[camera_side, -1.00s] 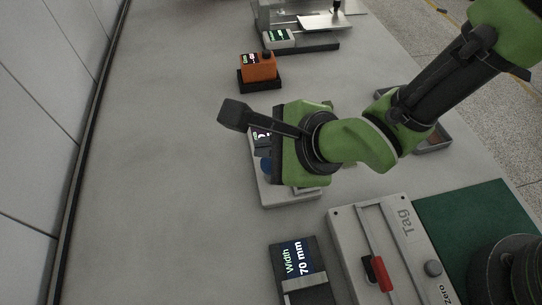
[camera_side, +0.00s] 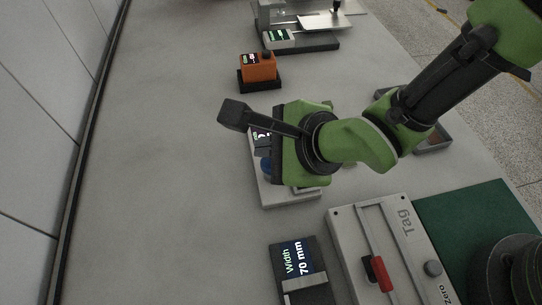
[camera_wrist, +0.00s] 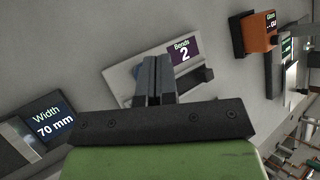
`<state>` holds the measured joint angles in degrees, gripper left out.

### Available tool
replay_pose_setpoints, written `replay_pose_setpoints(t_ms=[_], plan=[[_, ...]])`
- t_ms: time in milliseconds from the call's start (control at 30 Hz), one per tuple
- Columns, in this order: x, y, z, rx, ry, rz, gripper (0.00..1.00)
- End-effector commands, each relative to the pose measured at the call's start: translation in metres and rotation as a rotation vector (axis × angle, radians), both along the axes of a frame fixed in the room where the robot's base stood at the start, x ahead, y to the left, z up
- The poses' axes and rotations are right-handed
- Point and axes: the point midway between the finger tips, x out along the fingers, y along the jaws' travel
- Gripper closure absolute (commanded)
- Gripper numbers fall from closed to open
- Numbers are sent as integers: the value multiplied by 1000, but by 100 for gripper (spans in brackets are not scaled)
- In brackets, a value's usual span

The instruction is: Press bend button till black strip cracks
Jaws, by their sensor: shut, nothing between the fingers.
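The bend tester is a pale flat device (camera_wrist: 122,82) under my gripper, and its display (camera_wrist: 183,50) reads "Bends 2". In the side view, the tester (camera_side: 287,199) is partly covered by my wrist. A blue part (camera_side: 266,165), perhaps the bend button, shows at its left beside my wrist. My gripper (camera_wrist: 155,62) is shut and empty, with its fingers over the tester in the wrist view. The fingers hide part of the tester, and I cannot tell whether they touch it. A dark piece (camera_wrist: 198,78) lies right of the fingers. I cannot make out the black strip for certain.
A dark device (camera_side: 296,262) reads "Width 70 mm" at the front, beside a grey "Tag" board (camera_side: 405,255) with a red slider (camera_side: 378,272). An orange meter (camera_side: 258,68) and a pale-plated instrument (camera_side: 320,22) stand farther back. The table's left side is clear.

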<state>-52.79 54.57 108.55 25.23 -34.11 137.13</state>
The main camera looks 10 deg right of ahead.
Motion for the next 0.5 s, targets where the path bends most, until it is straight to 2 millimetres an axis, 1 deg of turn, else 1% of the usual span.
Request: replay_pose_setpoints(t_ms=[300,500], plan=[[0,0,-8,-1,1,1,100],[0,0,-9,0,0,0,100]])
